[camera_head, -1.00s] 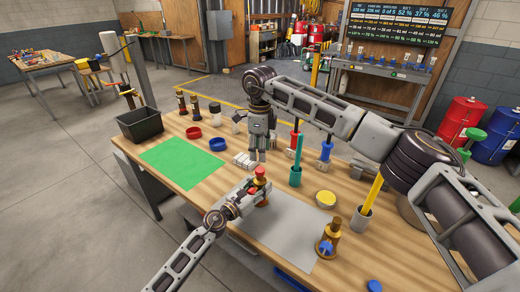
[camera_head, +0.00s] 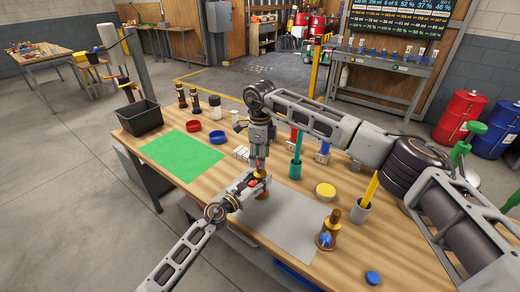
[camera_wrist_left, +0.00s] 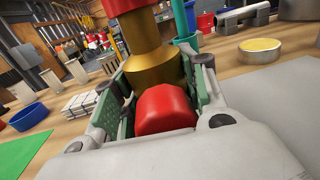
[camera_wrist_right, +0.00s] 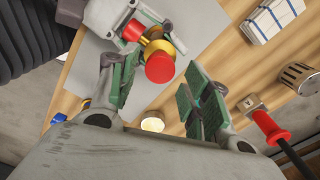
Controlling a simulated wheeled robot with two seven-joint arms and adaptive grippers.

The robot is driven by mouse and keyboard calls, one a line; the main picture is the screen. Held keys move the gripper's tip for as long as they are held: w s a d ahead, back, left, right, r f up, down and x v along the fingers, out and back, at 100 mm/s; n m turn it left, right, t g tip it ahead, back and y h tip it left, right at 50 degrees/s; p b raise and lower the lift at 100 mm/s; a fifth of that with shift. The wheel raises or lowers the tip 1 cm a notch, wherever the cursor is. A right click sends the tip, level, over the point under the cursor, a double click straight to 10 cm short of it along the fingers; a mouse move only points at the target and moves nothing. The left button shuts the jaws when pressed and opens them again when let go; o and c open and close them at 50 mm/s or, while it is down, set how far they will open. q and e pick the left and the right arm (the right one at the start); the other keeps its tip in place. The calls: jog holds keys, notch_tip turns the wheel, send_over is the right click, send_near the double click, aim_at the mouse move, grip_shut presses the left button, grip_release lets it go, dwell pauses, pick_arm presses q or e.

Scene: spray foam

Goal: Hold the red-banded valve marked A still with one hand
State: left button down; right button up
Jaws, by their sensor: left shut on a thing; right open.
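The red-banded valve (camera_head: 260,174) is a brass body with a red top, upright on the grey mat (camera_head: 290,225). My left gripper (camera_head: 254,186) is shut on its lower part from the left. In the left wrist view, the brass body (camera_wrist_left: 155,72) stands between the fingers, with a red knob (camera_wrist_left: 165,108) close to the palm. My right gripper (camera_head: 259,160) points down over the valve, open. In the right wrist view, the red top (camera_wrist_right: 160,68) shows between its spread fingers, apart from them. I cannot read the mark A.
A blue-knobbed brass valve (camera_head: 328,232) stands at the mat's right corner. A yellow-topped tin (camera_head: 325,191), a teal-handled tool (camera_head: 296,160) and a grey cup (camera_head: 359,210) stand to the right. The green mat (camera_head: 182,154) is clear.

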jog(key=shift+f, duration=0.95)
grip_shut()
jog(key=shift+o, duration=0.6)
grip_release()
jog(key=shift+r, duration=0.15)
notch_tip(320, 180, up, 12)
pick_arm(q)
jog(key=c, duration=0.7)
grip_release()
